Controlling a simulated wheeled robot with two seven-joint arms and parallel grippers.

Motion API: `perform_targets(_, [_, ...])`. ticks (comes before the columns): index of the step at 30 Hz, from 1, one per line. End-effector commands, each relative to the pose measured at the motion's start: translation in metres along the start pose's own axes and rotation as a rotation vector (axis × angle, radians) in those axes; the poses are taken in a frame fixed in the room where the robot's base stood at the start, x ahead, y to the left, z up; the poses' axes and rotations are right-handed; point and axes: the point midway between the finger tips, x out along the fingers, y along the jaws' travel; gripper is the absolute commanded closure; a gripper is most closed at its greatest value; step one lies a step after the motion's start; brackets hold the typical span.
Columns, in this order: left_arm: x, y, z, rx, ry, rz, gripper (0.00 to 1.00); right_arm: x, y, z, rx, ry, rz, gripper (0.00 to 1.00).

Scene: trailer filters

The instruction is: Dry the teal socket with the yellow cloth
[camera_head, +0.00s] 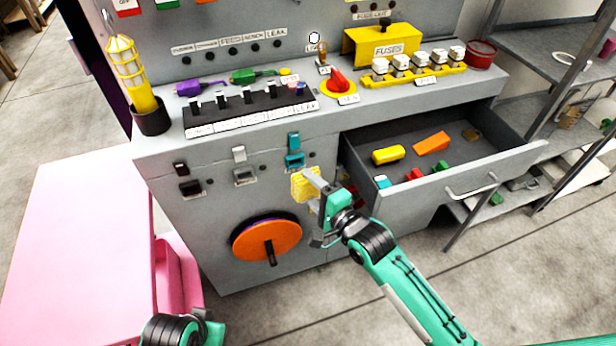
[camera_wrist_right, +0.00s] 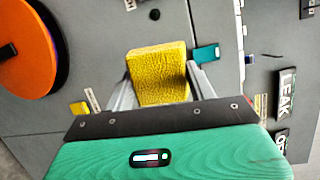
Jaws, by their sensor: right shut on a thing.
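The teal socket (camera_head: 294,161) is on the grey front panel, below a teal piece (camera_head: 294,141). A teal part (camera_wrist_right: 207,53) shows beside the cloth in the right wrist view. My right gripper (camera_head: 312,188) is shut on the yellow cloth (camera_head: 301,186), a textured block-like pad that also shows between the fingers in the right wrist view (camera_wrist_right: 157,70). The cloth is just below the teal socket in the head view; I cannot tell if they touch. Part of my left arm shows at the bottom left, but its gripper is not visible.
An open drawer (camera_head: 470,178) with coloured pieces juts out right of the cloth. An orange wheel (camera_head: 267,240) is below left. A pink cabinet (camera_head: 85,240) stands at the left.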

Motion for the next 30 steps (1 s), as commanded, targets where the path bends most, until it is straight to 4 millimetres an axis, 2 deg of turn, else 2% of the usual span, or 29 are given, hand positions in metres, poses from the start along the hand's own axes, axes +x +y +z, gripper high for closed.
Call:
perform_targets(13, [-0.021, 0.0, -0.006, 0.0, 0.0, 0.0, 0.68, -0.033, 0.003, 0.01, 0.0, 0.001, 0.002, 0.62])
perform_targets(30, [-0.021, 0.0, -0.007, 0.0, 0.0, 0.0, 0.68, -0.035, 0.004, 0.011, 0.0, 0.0, 0.0, 0.62])
